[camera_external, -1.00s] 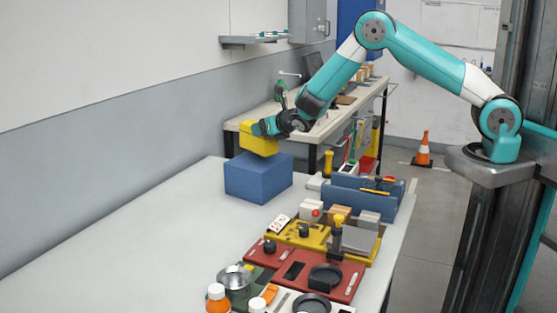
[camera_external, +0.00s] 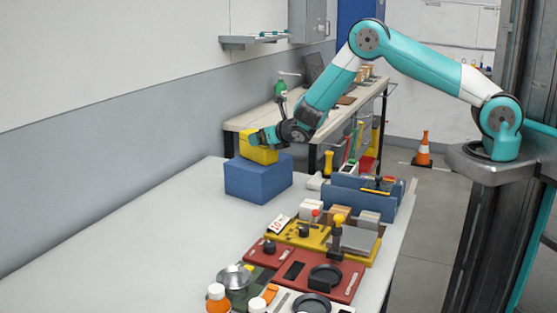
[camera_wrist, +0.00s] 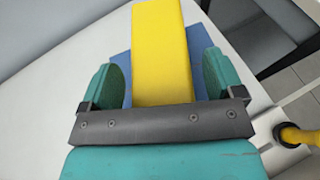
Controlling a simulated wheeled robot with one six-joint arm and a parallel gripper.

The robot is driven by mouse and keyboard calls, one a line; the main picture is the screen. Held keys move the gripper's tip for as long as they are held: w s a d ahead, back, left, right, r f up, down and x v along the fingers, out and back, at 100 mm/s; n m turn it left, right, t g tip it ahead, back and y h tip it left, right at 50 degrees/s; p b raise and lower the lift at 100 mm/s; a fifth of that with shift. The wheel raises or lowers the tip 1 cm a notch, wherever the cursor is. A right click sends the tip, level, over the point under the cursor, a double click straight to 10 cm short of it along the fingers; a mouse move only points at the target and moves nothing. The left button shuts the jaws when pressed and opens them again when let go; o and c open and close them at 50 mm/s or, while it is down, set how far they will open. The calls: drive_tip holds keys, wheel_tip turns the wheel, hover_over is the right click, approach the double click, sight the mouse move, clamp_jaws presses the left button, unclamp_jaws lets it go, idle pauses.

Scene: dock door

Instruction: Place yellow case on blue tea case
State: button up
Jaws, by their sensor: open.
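The yellow case (camera_external: 258,147) sits on top of the blue tea case (camera_external: 258,182), which stands on the white table. In the wrist view the yellow case (camera_wrist: 161,50) lies between the two teal fingers of my gripper (camera_wrist: 164,80), with a gap on each side. My gripper (camera_external: 262,137) is open around the yellow case and still at its height. Parts of the blue tea case (camera_wrist: 120,68) show on both sides below the yellow case. The contact between the cases is partly hidden by my gripper.
The table's left part is clear. A workbench (camera_external: 300,120) stands behind.

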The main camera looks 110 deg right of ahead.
drive_tip(key=s+a+r+m+y+b, duration=0.1)
drive_tip(key=a+r+m+y, duration=0.25)
drive_tip(key=a, duration=1.15)
drive_tip(key=s+a+r+m+y+b, duration=0.1)
drive_tip(key=s+a+r+m+y, duration=0.2)
drive_tip(key=a, duration=1.1)
drive_tip(key=a+r+m+y+b, duration=0.1)
drive_tip(key=a+r+m+y, duration=0.35)
drive_tip(key=a, duration=1.05)
drive_tip(key=s+a+r+m+g+y, duration=0.2)
drive_tip(key=s+a+y, duration=0.1)
drive_tip(key=s+a, duration=0.6)
drive_tip(key=s+a+r+m+g+y, duration=0.2)
drive_tip(key=s+a+g, duration=0.1)
drive_tip(key=s+a, duration=0.6)
drive_tip(key=s, duration=0.3)
drive_tip(key=shift+s+a+r+y, duration=0.15)
drive_tip(key=shift+r+y, duration=0.05)
drive_tip(key=shift+y, duration=0.2)
